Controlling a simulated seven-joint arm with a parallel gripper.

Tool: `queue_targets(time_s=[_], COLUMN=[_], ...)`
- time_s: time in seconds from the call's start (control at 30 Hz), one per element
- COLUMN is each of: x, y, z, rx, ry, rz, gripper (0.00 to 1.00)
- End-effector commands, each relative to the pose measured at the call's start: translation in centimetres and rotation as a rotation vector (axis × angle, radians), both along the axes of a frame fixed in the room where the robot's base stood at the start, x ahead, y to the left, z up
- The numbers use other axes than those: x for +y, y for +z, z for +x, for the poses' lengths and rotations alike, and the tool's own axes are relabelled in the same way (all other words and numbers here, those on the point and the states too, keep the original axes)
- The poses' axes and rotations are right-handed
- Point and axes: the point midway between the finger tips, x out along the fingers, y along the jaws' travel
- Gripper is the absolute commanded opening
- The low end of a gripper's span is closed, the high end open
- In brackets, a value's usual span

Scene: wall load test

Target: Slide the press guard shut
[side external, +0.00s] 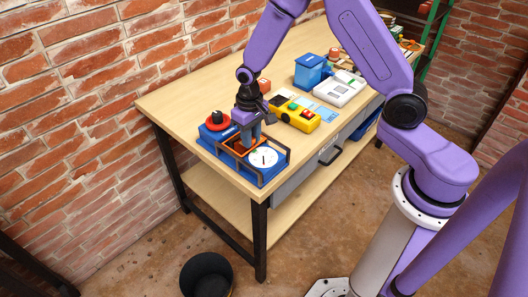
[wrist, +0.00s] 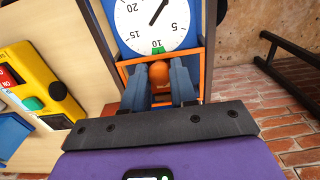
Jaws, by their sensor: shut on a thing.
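The press (side external: 252,168) is a blue unit on the near left corner of the workbench, with a white round dial (side external: 262,157) on its right part. The guard (wrist: 205,62) shows as an orange frame below the dial in the wrist view; its orange part (side external: 236,149) also shows in the side view. My gripper (wrist: 160,84) points down over the press, its two blue-grey fingers shut on the guard's rounded orange knob (wrist: 160,71). In the side view my gripper (side external: 249,141) partly hides the guard and knob.
A red and black knob (side external: 217,120) stands at the press's far left. A yellow box with buttons (side external: 295,114) lies to its right, with a blue box (side external: 312,71) and a white device (side external: 340,88) farther back. The bench's front edge is close to the press.

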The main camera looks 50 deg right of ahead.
Motion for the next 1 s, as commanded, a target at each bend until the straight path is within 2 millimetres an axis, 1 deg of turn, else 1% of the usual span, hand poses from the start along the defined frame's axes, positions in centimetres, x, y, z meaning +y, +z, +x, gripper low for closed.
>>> queue_targets(time_s=[0.3, 0.6, 0.63, 0.67, 0.7, 1.0], x=[-0.01, -0.04, -0.04, -0.04, -0.04, -0.03], y=[0.05, 0.06, 0.06, 0.06, 0.05, 0.02], z=[0.90, 0.97, 0.97, 0.97, 0.96, 0.89], rx=[-0.002, -0.003, -0.003, -0.003, -0.002, -0.001], ry=[0.000, 0.000, 0.000, 0.000, 0.000, 0.000], rz=[0.001, 0.001, 0.001, 0.001, 0.001, 0.000], gripper=[0.00, 0.00, 0.33, 0.43, 0.49, 0.49])
